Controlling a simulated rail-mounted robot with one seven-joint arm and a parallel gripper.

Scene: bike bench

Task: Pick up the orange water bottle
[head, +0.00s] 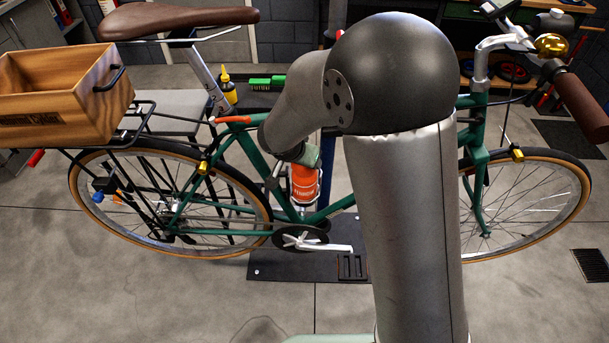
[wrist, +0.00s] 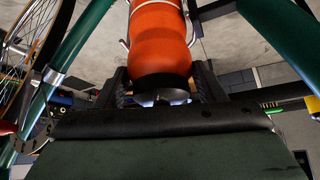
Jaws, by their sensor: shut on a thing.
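The orange water bottle (head: 304,186) sits by the frame of a green bicycle, below my forearm in the head view. In the wrist view the orange bottle (wrist: 160,42) fills the upper middle, with its dark top end toward my gripper. My gripper (wrist: 161,88) is shut on that dark end, one finger on each side. Metal wires of a bottle cage (wrist: 191,25) run along the bottle's sides, so it is still within the cage. In the head view my arm hides part of the bicycle frame and most of the gripper.
The green bicycle stands over a dark mat (head: 300,268). A wooden crate (head: 60,95) sits on its rear rack at left. A yellow bottle (head: 228,88) stands behind the frame. Green frame tubes (wrist: 92,35) pass close on both sides of the bottle. The floor in front is clear.

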